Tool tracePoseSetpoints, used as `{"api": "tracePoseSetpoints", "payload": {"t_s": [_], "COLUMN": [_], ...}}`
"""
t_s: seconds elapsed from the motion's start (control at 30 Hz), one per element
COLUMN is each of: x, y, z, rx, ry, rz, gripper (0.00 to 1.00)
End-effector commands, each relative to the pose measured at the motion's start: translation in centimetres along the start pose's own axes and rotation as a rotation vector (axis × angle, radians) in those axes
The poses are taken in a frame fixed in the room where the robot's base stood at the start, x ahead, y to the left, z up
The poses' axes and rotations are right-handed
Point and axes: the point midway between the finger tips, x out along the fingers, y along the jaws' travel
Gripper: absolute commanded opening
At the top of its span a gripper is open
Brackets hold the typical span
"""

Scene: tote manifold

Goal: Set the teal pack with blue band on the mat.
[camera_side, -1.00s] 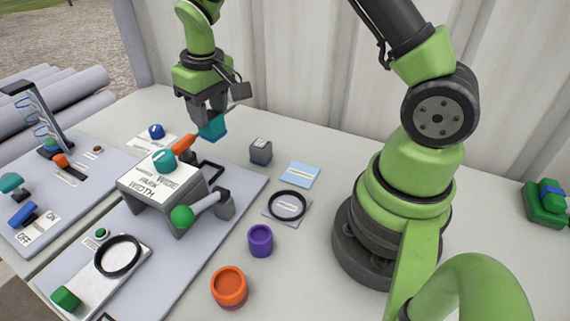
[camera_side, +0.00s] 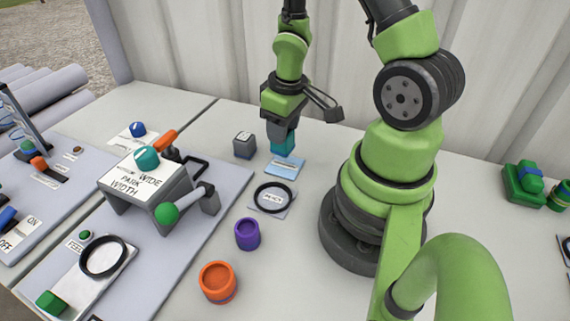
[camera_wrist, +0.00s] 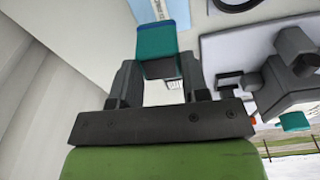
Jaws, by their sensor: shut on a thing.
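The teal pack with blue band (camera_side: 284,147) is between the fingers of my gripper (camera_side: 283,131), which is shut on it. In the wrist view the teal pack (camera_wrist: 157,41) shows a blue end and sits between the two dark fingertips of my gripper (camera_wrist: 160,68). The light blue mat (camera_side: 285,167) lies on the table directly beneath the pack in the side view. The pack's lower end is at or just above the mat's back part; I cannot tell if they touch. The mat's label is partly visible.
A grey block (camera_side: 244,146) stands left of the mat. A black ring on a labelled plate (camera_side: 273,197) lies in front. A purple cup (camera_side: 247,234) and an orange cup (camera_side: 218,282) stand nearer. A control panel (camera_side: 226,183) is at left.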

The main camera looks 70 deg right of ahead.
Motion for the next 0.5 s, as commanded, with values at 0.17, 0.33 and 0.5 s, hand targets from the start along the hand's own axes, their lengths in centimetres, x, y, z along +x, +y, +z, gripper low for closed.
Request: {"api": "tracePoseSetpoints", "payload": {"t_s": [0.17, 0.33, 0.5], "x": [0.6, 2.0, 2.9], "y": [-0.4, -0.5, -0.4], "z": [0.9, 1.1, 1.2], "rx": [-0.107, -0.109, -0.109], "ry": [0.007, 0.008, 0.009], "rz": [-0.032, -0.038, -0.031], "gripper": [0.17, 0.17, 0.17]}}
